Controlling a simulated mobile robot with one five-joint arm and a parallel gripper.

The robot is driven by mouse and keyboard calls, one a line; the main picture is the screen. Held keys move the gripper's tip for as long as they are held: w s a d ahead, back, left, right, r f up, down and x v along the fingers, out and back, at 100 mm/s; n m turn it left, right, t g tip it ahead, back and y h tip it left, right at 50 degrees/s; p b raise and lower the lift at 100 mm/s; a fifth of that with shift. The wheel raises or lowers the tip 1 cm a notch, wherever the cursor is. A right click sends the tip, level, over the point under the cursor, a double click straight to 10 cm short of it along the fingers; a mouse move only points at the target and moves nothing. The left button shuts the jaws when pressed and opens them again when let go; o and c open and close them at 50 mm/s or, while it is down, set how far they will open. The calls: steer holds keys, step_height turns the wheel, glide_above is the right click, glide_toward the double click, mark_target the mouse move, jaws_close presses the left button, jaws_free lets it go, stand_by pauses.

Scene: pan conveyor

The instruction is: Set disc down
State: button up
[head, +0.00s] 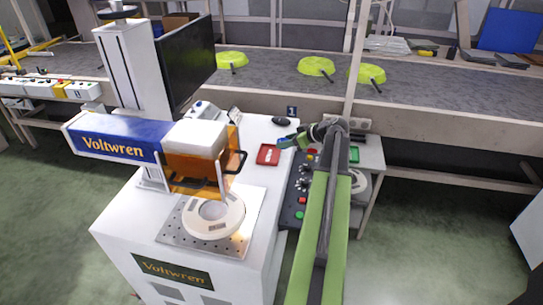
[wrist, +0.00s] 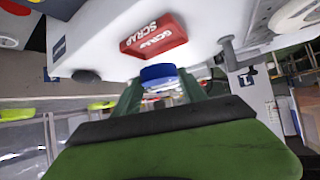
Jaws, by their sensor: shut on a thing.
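My gripper (head: 290,141) is shut on a small blue disc (wrist: 158,72), held between the green fingertips in the wrist view. In the head view the disc (head: 282,143) is a small blue patch at the fingertips, mostly hidden. The gripper is just right of and above a red tray (head: 268,155) on the white machine top. The wrist view shows this tray (wrist: 153,36) with the word SCRAP, close to the disc but apart from it. A green tray (head: 354,155) lies right of my arm on a side table.
The Voltwren machine (head: 118,142) has a round white fixture (head: 213,216) on a perforated plate. A control box (head: 300,190) with buttons is partly behind my arm. A black mouse (head: 281,121) lies near the back edge. The conveyor (head: 290,81) behind carries several yellow-green pans.

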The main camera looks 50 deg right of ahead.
steer(key=b+x, duration=0.1)
steer(key=x, duration=0.2)
steer(key=b+x, duration=0.1)
steer(key=x, duration=0.2)
steer(key=b+x, duration=0.1)
steer(key=x, duration=0.1)
steer(key=shift+w+d+f, duration=0.2)
steer(key=shift+w+d, duration=0.05)
steer(key=shift+w, duration=0.3)
step_height(320, 180, down, 4)
steer(key=b, duration=0.5)
steer(key=shift+f, duration=0.15)
steer(key=shift+r+p, duration=0.25)
steer(key=shift+p, duration=0.1)
steer(key=shift+f, duration=0.2)
steer(key=o, duration=1.4)
steer(key=shift+o, duration=0.2)
steer(key=shift+r, duration=0.15)
